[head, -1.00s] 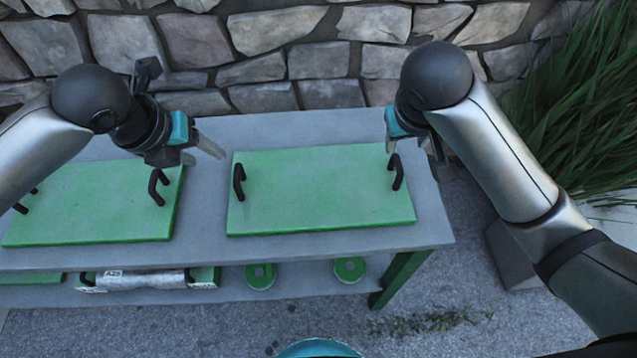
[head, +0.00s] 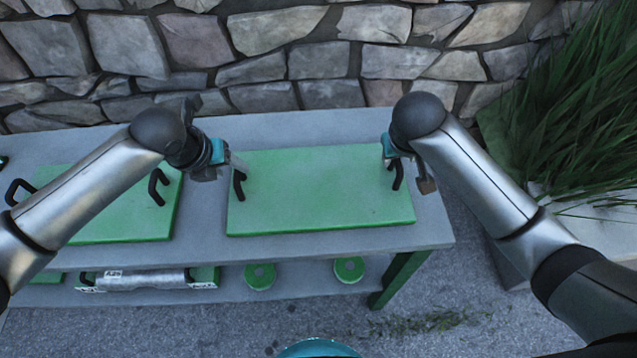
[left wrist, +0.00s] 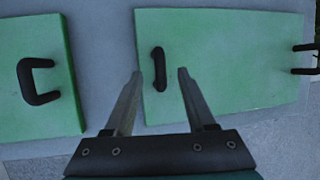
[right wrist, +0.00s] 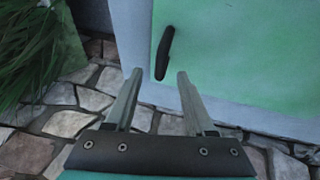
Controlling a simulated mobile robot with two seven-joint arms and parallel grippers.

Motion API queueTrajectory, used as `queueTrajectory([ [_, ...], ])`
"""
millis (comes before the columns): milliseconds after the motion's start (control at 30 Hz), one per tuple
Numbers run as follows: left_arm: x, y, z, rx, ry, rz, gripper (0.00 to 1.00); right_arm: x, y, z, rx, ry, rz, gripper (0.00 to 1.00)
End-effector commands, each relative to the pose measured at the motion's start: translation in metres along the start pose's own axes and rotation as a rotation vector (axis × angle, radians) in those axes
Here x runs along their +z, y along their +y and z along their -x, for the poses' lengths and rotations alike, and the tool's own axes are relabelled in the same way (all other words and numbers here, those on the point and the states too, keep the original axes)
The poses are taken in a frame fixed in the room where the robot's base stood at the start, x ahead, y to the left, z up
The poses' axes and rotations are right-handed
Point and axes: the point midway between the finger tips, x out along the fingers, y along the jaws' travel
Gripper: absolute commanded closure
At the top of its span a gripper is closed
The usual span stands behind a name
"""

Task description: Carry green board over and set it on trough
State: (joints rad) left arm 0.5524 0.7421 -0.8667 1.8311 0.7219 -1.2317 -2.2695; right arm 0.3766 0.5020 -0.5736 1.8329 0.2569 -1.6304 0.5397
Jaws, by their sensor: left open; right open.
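A flat green board (head: 315,195) lies on the grey table, with a black handle at each end. Its left handle (head: 239,185) stands between the spread fingers of my left gripper (head: 236,163) in the left wrist view (left wrist: 158,76), around their tips. My right gripper (head: 390,160) is open beside the right handle (head: 397,176). In the right wrist view that handle (right wrist: 164,52) is just beyond the fingertips, roughly between them. Both grippers are empty. A second green board (head: 125,210) with handles lies to the left, partly hidden by my left arm. I cannot make out a trough.
The grey table (head: 330,247) has a lower shelf with a silver cylinder (head: 148,280) and two green discs, one at left (head: 260,276) and one at right (head: 349,269). A stone wall (head: 290,60) stands behind, and tall grass (head: 570,110) grows at right.

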Motion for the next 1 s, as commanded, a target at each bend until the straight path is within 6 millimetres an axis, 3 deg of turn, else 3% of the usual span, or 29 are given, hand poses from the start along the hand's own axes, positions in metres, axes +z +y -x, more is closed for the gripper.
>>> queueTrajectory([
  [133, 0.0, -0.001, -0.022, 0.0, 0.002, 0.002, 0.44, 0.001, 0.0, -0.022, 0.0, -0.002, 0.001, 0.45],
  [333, 0.0, 0.0, -0.041, -0.001, 0.001, 0.002, 0.44, 0.0, -0.001, -0.04, -0.001, -0.001, 0.001, 0.45],
  [767, 0.0, 0.0, -0.047, 0.0, 0.0, 0.001, 0.44, 0.0, -0.001, -0.047, -0.001, 0.0, 0.001, 0.45],
  [1000, 0.0, 0.0, -0.047, 0.0, 0.0, 0.001, 0.68, 0.0, -0.001, -0.047, -0.001, 0.0, 0.001, 0.69],
])
